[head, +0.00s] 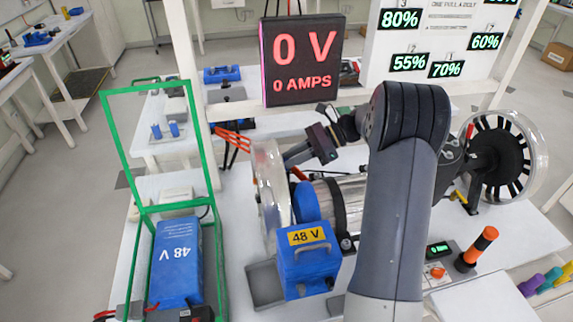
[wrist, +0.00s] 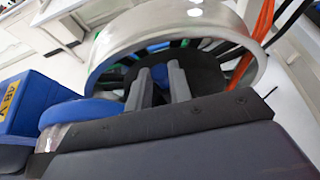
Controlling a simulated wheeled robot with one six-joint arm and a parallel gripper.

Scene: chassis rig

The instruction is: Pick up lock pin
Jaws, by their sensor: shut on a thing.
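My gripper (head: 297,156) reaches left from my arm to the upper side of the near clear-rimmed wheel (head: 268,190). In the wrist view my gripper's two grey fingers (wrist: 158,86) stand close together before the wheel's dark hub, inside the clear rim (wrist: 118,45). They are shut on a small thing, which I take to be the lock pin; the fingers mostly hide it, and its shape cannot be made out. I cannot tell whether it is still seated in the hub.
A blue 48 V box (head: 309,262) stands in front of the wheel, and another blue 48 V pack (head: 176,262) sits in a green frame (head: 104,200) at left. The far wheel (head: 532,165) is at right. An orange-topped lever (head: 484,240) stands at front right. A display reads 0 V (head: 302,60).

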